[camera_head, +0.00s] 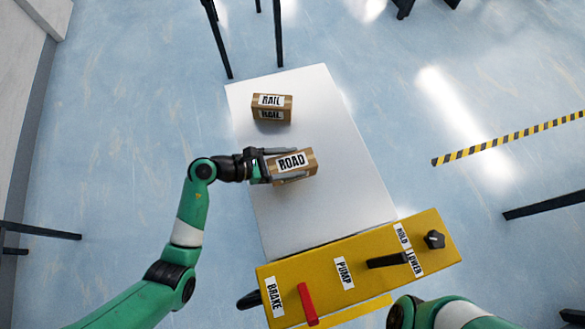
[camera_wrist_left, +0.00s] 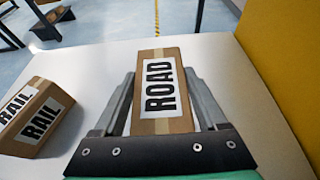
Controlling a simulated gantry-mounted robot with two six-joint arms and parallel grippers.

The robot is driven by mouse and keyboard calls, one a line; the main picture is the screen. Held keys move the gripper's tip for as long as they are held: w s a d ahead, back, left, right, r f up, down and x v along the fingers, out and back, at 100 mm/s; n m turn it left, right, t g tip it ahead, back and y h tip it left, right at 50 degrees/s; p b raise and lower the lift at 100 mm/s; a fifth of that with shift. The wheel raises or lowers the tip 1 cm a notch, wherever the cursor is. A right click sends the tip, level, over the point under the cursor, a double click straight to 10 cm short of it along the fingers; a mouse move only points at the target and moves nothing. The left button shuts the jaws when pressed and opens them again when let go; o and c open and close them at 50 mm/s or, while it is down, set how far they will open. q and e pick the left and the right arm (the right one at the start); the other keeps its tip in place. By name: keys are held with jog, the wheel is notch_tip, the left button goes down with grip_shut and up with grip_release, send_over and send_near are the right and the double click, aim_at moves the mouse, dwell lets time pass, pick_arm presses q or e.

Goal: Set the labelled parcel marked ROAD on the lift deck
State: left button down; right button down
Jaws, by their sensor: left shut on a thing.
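The brown parcel marked ROAD (camera_head: 292,160) is between the fingers of my left gripper (camera_head: 300,163), which is shut on it. It also shows in the left wrist view (camera_wrist_left: 160,90), its white label facing up and a finger along each side. The parcel is over the middle of the white deck (camera_head: 330,205), which adjoins the yellow control panel. I cannot tell whether the parcel's underside touches the deck. My right gripper is out of view; only part of that arm shows at the bottom right.
A second parcel marked RAIL (camera_head: 271,107) stands on the far part of the deck. The yellow panel (camera_head: 325,275) at the near end has a red BRAKE lever (camera_head: 308,303), a black lever (camera_head: 386,261) and a black knob (camera_head: 434,240). The deck's right side is clear.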

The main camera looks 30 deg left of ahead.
aim_at(293, 166)
pick_arm(q)
jog(key=f+b, duration=0.3)
jog(key=shift+w+f+b, duration=0.3)
jog(key=shift+w+f, duration=0.05)
jog(key=shift+f, duration=0.05)
jog(key=shift+s+r, duration=0.1)
jog(key=shift+r, duration=0.05)
grip_release()
